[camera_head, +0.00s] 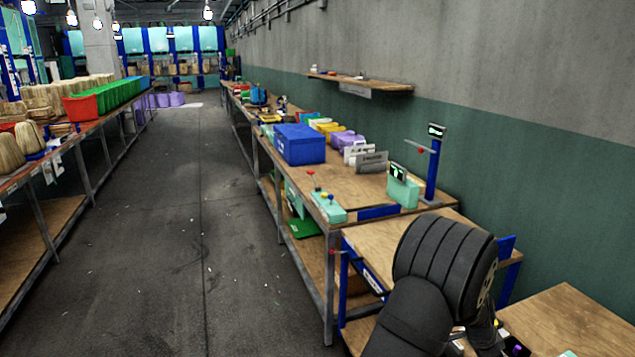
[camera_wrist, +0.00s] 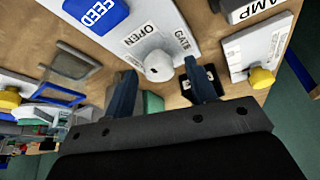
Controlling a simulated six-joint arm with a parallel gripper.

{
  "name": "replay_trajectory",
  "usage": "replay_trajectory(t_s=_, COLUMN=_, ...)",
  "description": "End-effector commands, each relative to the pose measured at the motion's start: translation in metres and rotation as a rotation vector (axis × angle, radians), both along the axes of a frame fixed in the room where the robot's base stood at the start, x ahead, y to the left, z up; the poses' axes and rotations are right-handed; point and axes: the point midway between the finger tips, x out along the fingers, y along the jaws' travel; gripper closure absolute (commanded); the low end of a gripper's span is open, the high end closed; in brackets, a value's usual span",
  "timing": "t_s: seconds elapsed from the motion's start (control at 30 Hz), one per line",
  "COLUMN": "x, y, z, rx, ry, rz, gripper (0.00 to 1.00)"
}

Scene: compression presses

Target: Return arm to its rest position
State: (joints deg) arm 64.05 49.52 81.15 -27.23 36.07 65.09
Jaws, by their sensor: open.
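My gripper (camera_wrist: 163,98) shows in the wrist view with its two dark blue fingers spread apart and nothing between them. Beyond the fingertips is a pale panel with a white knob (camera_wrist: 158,66) and the words OPEN and GATE. In the head view my dark arm fills the lower right, over the wooden bench, and the gripper itself is hidden there.
The wrist view also shows a blue FEED plate (camera_wrist: 97,12), a CLAMP panel with a yellow knob (camera_wrist: 262,77) and another yellow knob (camera_wrist: 9,98). In the head view a blue box (camera_head: 300,146) stands on the long bench. The left floor aisle (camera_head: 180,220) is clear.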

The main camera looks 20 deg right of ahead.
Motion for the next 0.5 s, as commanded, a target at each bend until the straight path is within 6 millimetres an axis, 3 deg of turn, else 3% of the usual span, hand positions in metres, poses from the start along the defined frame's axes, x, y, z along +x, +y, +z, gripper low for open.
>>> replay_trajectory(t_s=0.5, x=-0.0025, y=0.0005, z=-0.0001, rx=0.000, ry=0.000, rz=0.302, gripper=0.48)
